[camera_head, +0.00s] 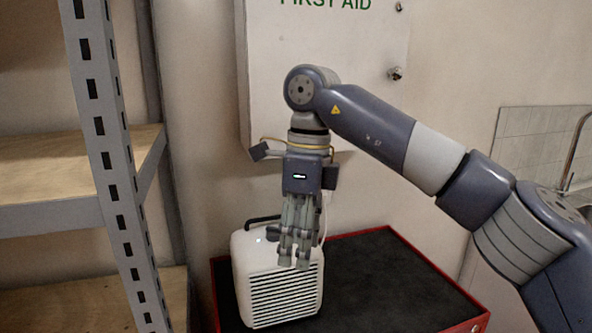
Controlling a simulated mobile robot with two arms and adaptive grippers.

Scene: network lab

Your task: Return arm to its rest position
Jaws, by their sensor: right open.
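My right arm comes in from the right, and its gripper (294,262) points down in front of a white box-shaped appliance (279,293). The fingers hang close together over the appliance's upper front edge and hide part of its top; I cannot tell whether they touch it. Nothing shows held in the fingers. The appliance has a dark slatted front, a black handle and a small light on top. It stands upright on a red-edged cart (380,285) with a black top. My left gripper is out of view.
A metal shelf rack (110,150) with wooden boards stands at the left. A white first aid cabinet (300,50) hangs on the wall behind my arm. A tap (577,150) and tiles show at the far right. The cart's top right of the appliance is clear.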

